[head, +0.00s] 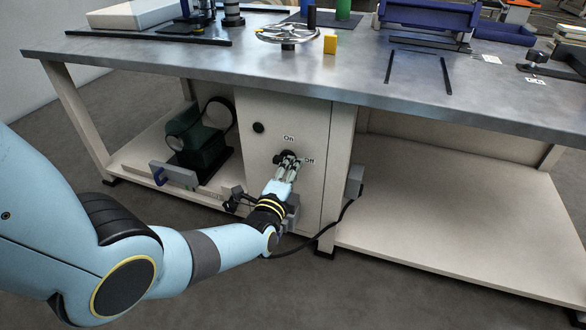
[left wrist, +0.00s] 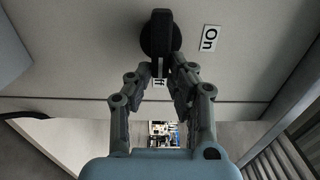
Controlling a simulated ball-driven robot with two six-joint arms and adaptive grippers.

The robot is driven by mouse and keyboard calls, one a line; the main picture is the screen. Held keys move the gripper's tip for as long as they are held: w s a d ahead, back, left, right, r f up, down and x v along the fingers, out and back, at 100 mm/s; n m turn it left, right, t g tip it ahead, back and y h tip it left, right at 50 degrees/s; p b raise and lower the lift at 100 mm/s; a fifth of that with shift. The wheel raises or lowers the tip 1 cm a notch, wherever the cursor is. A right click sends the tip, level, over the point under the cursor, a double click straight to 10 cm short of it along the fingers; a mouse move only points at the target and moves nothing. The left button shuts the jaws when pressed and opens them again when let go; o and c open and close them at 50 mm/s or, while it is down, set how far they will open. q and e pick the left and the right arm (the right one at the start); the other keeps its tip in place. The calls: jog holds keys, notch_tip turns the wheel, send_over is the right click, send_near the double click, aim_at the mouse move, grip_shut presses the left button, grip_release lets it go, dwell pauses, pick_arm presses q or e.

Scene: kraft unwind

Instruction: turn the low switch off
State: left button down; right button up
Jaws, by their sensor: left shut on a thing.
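The low switch (head: 281,157) is a black rotary knob on the front of the pale cabinet under the bench. In the left wrist view the switch (left wrist: 161,33) shows a round base with a bar across it. An "On" label (head: 289,139) is above it and an "Off" label (head: 309,161) to its right. In the wrist view the bar lines up with the Off label, which the fingers partly hide. My left gripper (head: 287,163) is at the switch, its fingertips shut on the near end of the bar. My right gripper is not in view.
A second black knob (head: 258,128) sits higher on the cabinet (head: 285,108). A black cable (head: 335,222) hangs by its lower right side. The metal benchtop (head: 230,62) overhangs above, with a handwheel (head: 288,34) on it. The lower shelf (head: 450,220) at right is empty.

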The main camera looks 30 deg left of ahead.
pick_arm(q)
jog(key=shift+f, duration=0.15)
jog(key=c, duration=1.2)
grip_release()
jog(key=shift+c, duration=0.2)
jog(key=shift+s, duration=0.1)
jog(key=v, duration=1.1)
jog(key=shift+s, duration=0.4)
